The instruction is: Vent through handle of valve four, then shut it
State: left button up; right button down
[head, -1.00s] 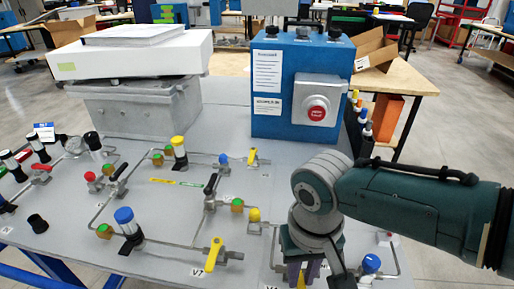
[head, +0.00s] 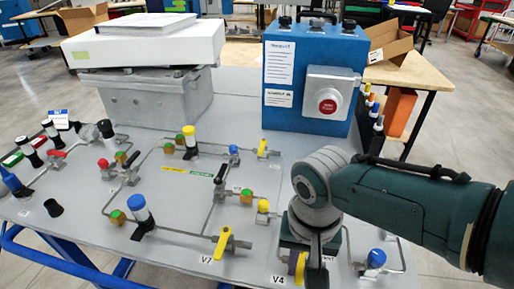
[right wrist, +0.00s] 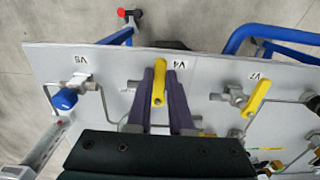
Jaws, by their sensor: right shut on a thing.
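Valve four's yellow handle (right wrist: 159,87) stands between the two purple fingers of my right gripper (right wrist: 161,92) in the right wrist view. The gripper is shut on it, beside the V4 label (right wrist: 179,64). In the head view, part of the yellow handle (head: 301,268) shows below my right wrist, near the V4 label (head: 279,280) at the panel's front edge. The rest of valve four is mostly hidden by the gripper. My left gripper is not in view.
Valve seven's yellow handle (right wrist: 257,97) stands on one side, and a blue-capped valve (right wrist: 64,99) at V5 on the other. Pipes and valves cover the grey panel (head: 180,262). A blue box with a red button (head: 328,106) stands behind.

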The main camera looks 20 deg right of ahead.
aim_at(300, 271)
jog(key=c, duration=0.8)
grip_release()
notch_tip(300, 271, up, 10)
jog(key=p, duration=0.5)
